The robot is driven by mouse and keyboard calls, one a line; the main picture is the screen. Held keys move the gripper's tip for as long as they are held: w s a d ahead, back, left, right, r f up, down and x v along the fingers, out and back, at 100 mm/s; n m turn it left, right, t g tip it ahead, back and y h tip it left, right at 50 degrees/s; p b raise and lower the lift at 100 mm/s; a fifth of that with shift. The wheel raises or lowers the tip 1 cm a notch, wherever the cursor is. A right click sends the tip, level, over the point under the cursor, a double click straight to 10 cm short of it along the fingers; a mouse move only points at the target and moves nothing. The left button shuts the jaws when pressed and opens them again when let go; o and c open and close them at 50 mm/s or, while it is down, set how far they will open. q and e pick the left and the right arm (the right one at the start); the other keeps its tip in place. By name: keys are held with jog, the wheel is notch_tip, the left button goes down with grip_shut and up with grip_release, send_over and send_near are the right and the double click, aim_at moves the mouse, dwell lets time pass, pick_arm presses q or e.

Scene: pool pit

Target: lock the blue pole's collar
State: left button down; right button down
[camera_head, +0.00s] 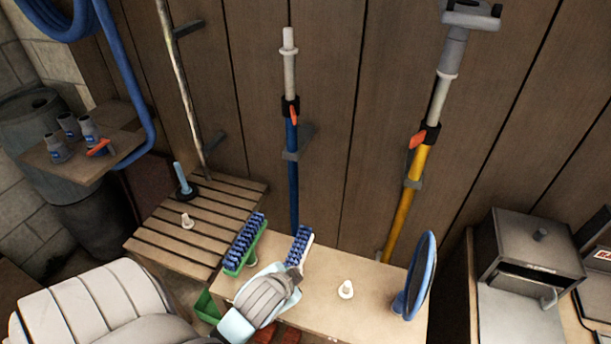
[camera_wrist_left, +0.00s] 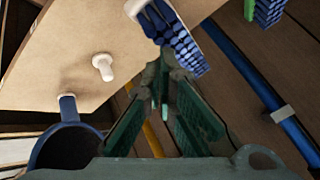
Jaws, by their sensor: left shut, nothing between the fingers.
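The blue pole (camera_head: 292,185) stands upright against the wood wall, with a pale upper tube above it. Its black collar (camera_head: 290,101) has a small orange lever (camera_head: 294,115) that looks close to the pole; I cannot tell whether it is fully flat. My left gripper (camera_head: 296,271) is low over the bench beside the white-backed brush, well below the collar. In the wrist view its dark green fingers (camera_wrist_left: 172,60) are shut and empty. The blue pole (camera_wrist_left: 272,88) also crosses the right of that view, apart from the fingers; the collar is outside it. My right gripper is not in view.
The bench (camera_head: 320,272) holds a white-backed brush (camera_head: 299,248), a green brush (camera_head: 244,243), a white peg (camera_head: 346,289) and a blue round-framed item (camera_head: 420,275). A yellow pole (camera_head: 404,205) with an orange lever stands right. A slatted table (camera_head: 170,232) is left.

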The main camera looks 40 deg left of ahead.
aim_at(293, 110)
pick_arm(q)
jog(key=w+a+r+m+t+y, duration=0.2)
jog(key=w+r, duration=0.6)
jog(key=r, duration=0.4)
jog(key=w+a+r+m+t+y, duration=0.3)
jog(key=w+r+m+t, duration=0.3)
jog(key=r, duration=0.6)
jog(key=shift+w+a+y, duration=0.3)
jog(key=shift+w+y, duration=0.2)
jog(key=shift+w, duration=0.7)
jog(key=x, duration=1)
jog(key=s+a, duration=0.1)
jog(key=s+a+p, duration=0.1)
jog(key=s, duration=0.1)
jog(key=shift+s+a+r, duration=0.1)
jog(key=shift+a+r, duration=0.1)
jog(key=shift+a, duration=0.1)
jog(key=shift+w+f, duration=0.1)
jog(key=shift+w, duration=0.15)
